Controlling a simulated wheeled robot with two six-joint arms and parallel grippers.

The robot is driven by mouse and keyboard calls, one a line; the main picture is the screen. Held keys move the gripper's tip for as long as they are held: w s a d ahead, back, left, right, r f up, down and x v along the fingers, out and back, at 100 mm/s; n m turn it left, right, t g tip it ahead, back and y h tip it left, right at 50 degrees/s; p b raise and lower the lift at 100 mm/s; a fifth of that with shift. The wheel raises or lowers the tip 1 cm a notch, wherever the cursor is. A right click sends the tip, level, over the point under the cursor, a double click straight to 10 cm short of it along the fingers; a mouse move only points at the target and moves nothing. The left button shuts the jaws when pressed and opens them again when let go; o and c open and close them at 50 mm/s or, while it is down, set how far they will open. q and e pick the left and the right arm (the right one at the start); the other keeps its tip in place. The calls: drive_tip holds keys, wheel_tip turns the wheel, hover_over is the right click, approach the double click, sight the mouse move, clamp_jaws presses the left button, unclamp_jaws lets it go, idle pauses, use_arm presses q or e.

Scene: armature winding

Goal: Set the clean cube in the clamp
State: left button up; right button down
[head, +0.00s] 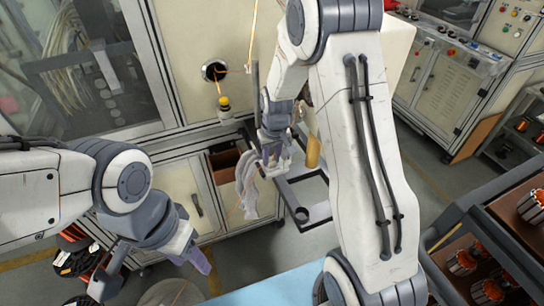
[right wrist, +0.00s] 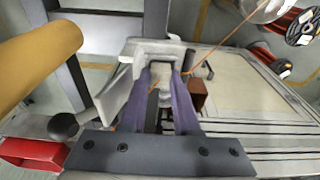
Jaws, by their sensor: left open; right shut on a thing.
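My right gripper (head: 270,155) reaches down over the dark frame in the head view. In the right wrist view its purple fingers (right wrist: 164,75) close on a small pale block (right wrist: 161,71), seemingly the cube; its outline is partly hidden. A pale grey clamp-like body (right wrist: 150,47) lies right around and behind the fingertips. I cannot tell whether the block touches it or sits in it. My left gripper (head: 196,256) is open and empty at the lower left, well apart.
A tan cylinder (head: 313,153) stands right of my right gripper; it is large in the right wrist view (right wrist: 38,62). A copper wire (right wrist: 232,38) runs beside the fingers. A rack with copper-wound parts (head: 467,262) stands at the right. Wire spools (head: 76,262) lie at the lower left.

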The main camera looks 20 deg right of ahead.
drive_tip(key=c, duration=0.6)
unclamp_jaws()
drive_tip(key=shift+o, duration=0.2)
